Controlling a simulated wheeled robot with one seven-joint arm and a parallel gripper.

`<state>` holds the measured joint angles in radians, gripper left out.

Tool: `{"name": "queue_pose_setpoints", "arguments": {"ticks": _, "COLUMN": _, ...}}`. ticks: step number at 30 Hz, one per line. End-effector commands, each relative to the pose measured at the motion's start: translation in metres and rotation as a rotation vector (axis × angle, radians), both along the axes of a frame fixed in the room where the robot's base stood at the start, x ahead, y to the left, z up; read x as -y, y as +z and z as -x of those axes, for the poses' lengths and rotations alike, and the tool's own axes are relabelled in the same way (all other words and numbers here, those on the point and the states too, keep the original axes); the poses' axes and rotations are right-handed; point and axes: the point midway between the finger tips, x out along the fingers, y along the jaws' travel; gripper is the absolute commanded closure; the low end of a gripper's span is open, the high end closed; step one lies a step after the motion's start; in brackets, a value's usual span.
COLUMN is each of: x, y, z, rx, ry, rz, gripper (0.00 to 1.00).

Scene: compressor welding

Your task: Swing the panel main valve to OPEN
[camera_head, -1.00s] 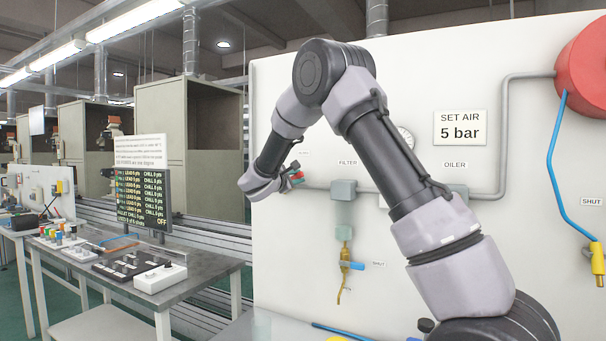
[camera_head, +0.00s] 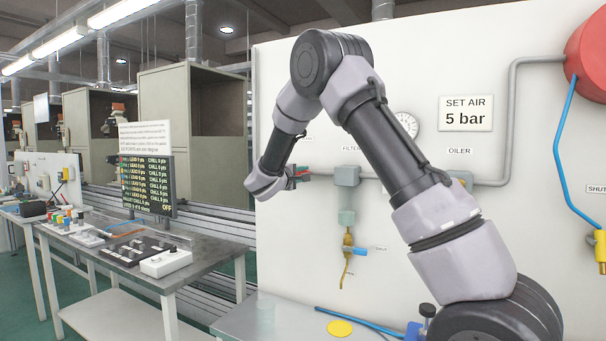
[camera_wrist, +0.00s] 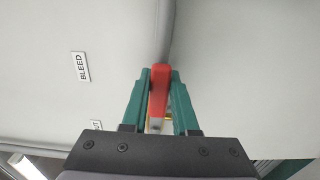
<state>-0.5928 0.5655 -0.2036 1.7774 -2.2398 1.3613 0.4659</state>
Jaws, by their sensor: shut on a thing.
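The valve's red lever (camera_wrist: 159,92) stands between the green fingers of my gripper (camera_wrist: 160,98) in the wrist view, pointing away from the palm along the fingers. The fingers are shut on it from both sides. In the head view my gripper (camera_head: 298,174) is at the left part of the panel, at the pipe left of the filter (camera_head: 347,176). Only a little red shows there. The valve body is mostly hidden by the gripper, and I cannot read an OPEN or SHUT mark beside it.
The white panel (camera_head: 480,230) carries a gauge (camera_head: 405,125), a SET AIR 5 bar sign (camera_head: 466,113), a grey pipe and a red reel (camera_head: 590,55) with blue hose. A small valve with a blue lever (camera_head: 360,251) hangs below the filter. A workbench (camera_head: 215,265) stands left.

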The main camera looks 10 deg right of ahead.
Motion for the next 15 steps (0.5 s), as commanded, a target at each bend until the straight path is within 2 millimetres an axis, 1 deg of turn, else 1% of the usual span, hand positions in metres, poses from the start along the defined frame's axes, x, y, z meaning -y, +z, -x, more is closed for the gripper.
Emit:
{"name": "queue_pose_setpoints", "arguments": {"ticks": 9, "x": 0.0011, "y": -0.0015, "z": 0.0004, "rx": -0.002, "ry": -0.002, "rz": 0.0, "gripper": 1.0}}
{"name": "queue_pose_setpoints", "arguments": {"ticks": 10, "x": 0.0011, "y": -0.0014, "z": 0.0004, "rx": -0.002, "ry": -0.002, "rz": 0.0, "gripper": 0.65}}
{"name": "queue_pose_setpoints", "arguments": {"ticks": 12, "x": 0.0009, "y": -0.0013, "z": 0.0003, "rx": -0.002, "ry": -0.002, "rz": 0.0, "gripper": 0.43}}
{"name": "queue_pose_setpoints", "arguments": {"ticks": 15, "x": 0.0007, "y": -0.0009, "z": 0.0002, "rx": -0.001, "ry": -0.002, "rz": 0.0, "gripper": 0.43}}
